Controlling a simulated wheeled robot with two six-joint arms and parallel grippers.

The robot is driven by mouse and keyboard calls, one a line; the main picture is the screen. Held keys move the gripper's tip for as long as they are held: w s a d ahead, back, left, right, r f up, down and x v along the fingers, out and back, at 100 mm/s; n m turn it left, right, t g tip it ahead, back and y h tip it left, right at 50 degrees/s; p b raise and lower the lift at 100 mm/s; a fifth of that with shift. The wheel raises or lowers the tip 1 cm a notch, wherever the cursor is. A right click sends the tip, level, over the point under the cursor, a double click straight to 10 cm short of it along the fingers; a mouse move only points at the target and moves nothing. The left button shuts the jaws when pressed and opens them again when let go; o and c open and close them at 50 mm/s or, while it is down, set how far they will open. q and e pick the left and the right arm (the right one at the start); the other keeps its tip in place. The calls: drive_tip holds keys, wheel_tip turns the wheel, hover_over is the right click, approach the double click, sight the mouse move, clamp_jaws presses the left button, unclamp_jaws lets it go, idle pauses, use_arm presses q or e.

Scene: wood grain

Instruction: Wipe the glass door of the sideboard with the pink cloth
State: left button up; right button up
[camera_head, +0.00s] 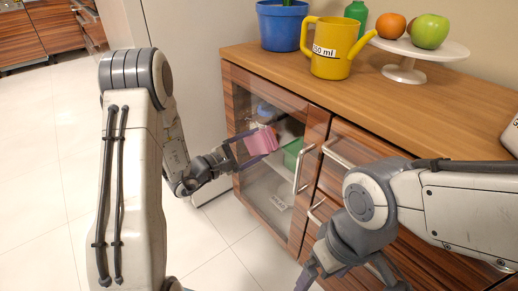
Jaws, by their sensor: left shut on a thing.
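The sideboard's glass door (262,187) has a striped wood frame and a metal handle (304,168) at its right side. My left gripper (255,147) is in front of the upper part of the glass, shut on the pink cloth (262,141). The cloth appears to be at or very near the pane; I cannot tell whether it touches. My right gripper (335,280) is low at the bottom edge, in front of the drawers, and its fingertips are partly cut off.
On the wooden top stand a blue pot (281,27), a yellow jug (331,50), a green bottle (356,12) and a white stand (405,70) with an orange (391,25) and a green apple (430,31). A green container (292,154) shows behind the glass. The tiled floor at left is clear.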

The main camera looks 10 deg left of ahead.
sight(246, 139)
use_arm(q)
drive_tip(key=shift+w+a, duration=0.55)
drive_tip(key=shift+a, duration=0.3)
drive_tip(key=shift+w+a, duration=0.55)
drive_tip(key=shift+a, duration=0.25)
drive_tip(key=shift+w+a+b, duration=0.4)
drive_tip(key=shift+w+a, duration=0.8)
drive_tip(key=shift+a, duration=0.1)
drive_tip(key=shift+v, duration=2.95)
drive_tip(key=v, duration=0.3)
drive_tip(key=shift+b, duration=0.3)
drive_tip(key=shift+d, duration=0.1)
